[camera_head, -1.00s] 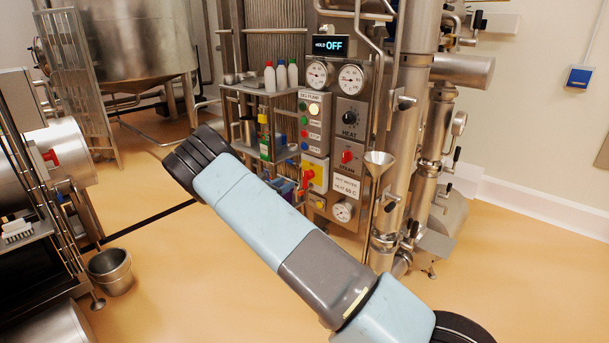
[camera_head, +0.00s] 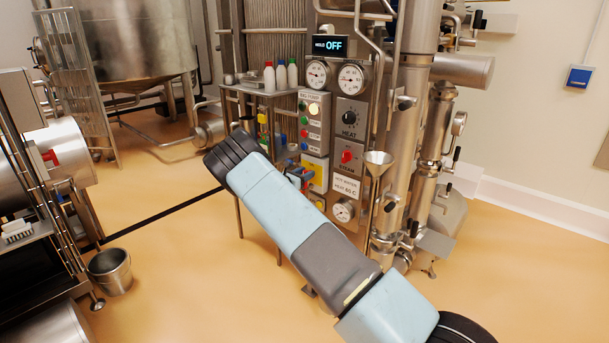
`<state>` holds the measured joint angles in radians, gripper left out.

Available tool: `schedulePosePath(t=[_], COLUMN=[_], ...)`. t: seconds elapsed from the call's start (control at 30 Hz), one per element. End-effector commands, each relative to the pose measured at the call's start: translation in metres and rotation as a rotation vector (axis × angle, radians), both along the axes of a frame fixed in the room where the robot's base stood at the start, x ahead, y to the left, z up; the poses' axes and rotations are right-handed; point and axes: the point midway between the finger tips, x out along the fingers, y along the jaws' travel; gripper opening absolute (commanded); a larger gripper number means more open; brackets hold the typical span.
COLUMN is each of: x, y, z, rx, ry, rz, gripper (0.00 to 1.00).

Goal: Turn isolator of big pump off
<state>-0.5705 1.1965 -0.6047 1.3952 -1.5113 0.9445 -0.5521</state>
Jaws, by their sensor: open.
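The big pump panel (camera_head: 314,130) stands in the middle, with a lit lamp at its top and green and red buttons below. At its lower end is the yellow isolator plate (camera_head: 319,168). The isolator's red knob is hidden now, so its setting cannot be read. My gripper (camera_head: 301,174) shows as a small dark and blue shape just past my forearm, in front of the yellow plate. It is open and seems empty. Whether it is around the knob or touching it cannot be told. My arm hides part of the gripper.
A red STEAM knob (camera_head: 347,157) and a black HEAT knob (camera_head: 349,118) sit on the panel to the right. A steel funnel (camera_head: 379,160) and pipes stand further right. A shelf with bottles (camera_head: 281,75) is left of the panel. The floor in front is clear.

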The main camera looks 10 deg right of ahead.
Motion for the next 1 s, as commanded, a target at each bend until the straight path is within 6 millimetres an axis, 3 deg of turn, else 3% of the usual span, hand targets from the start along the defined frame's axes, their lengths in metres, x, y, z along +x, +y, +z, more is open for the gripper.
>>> schedulePosePath(t=[0.2, 0.57, 1.0], x=[-0.0001, -0.0002, 0.0019], y=[0.0001, 0.0004, 0.0019], z=[0.0000, 0.0001, 0.0002], rx=[0.000, 0.000, -0.058], ry=[0.000, 0.000, 0.080], rz=[0.000, 0.000, 0.000], gripper=[0.43, 0.08, 0.08])
